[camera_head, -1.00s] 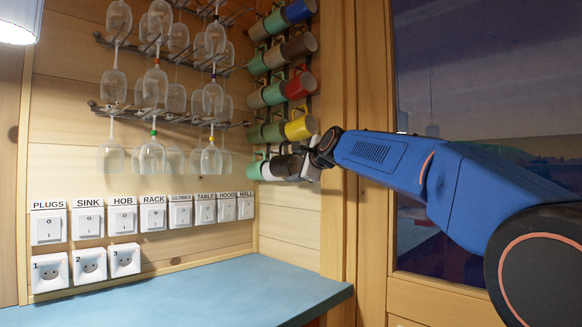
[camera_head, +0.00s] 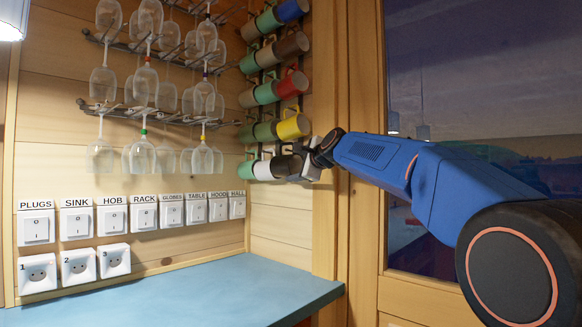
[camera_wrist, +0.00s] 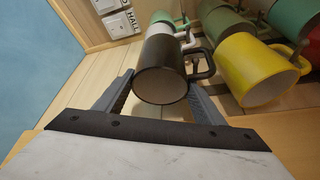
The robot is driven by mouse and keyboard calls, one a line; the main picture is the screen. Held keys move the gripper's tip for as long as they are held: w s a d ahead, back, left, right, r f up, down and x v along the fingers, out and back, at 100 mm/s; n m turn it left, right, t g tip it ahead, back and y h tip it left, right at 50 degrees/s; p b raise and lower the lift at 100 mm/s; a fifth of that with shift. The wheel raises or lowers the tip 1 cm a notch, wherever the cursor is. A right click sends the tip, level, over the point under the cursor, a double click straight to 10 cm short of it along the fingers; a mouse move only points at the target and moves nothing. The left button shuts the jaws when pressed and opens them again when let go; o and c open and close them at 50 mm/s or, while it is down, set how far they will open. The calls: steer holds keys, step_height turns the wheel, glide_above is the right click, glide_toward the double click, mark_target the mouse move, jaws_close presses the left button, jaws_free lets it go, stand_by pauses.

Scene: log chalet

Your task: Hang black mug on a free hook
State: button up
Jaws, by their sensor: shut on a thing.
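The black mug (camera_wrist: 160,68) is between the fingers of my gripper (camera_wrist: 162,86) in the wrist view. Its open mouth faces the wrist camera and its handle points right, close to the yellow mug. In the head view, the black mug (camera_head: 288,166) is at the right end of the lowest mug row, with my gripper (camera_head: 307,163) shut on it from the right. Beside it is a white mug (camera_head: 264,170), then a green one (camera_head: 246,171). I cannot tell whether the black mug's handle is on a hook.
A yellow mug (camera_head: 294,127) hangs just above, with several rows of mugs higher up. Glass racks (camera_head: 150,110) and labelled switches (camera_head: 110,219) are to the left. A blue counter (camera_head: 200,290) lies clear below. A wooden post and window (camera_head: 460,80) stand to the right.

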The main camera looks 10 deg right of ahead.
steer(key=shift+w+d, duration=0.5)
steer(key=shift+d, duration=0.2)
steer(key=shift+w+d+f, duration=0.1)
steer(key=shift+f, duration=0.2)
stand_by(0.3)
steer(key=o, duration=1.4)
steer(key=shift+f, duration=0.1)
steer(key=shift+c, duration=0.2)
steer(key=v, duration=0.7)
stand_by(4.0)
steer(key=shift+w, duration=0.25)
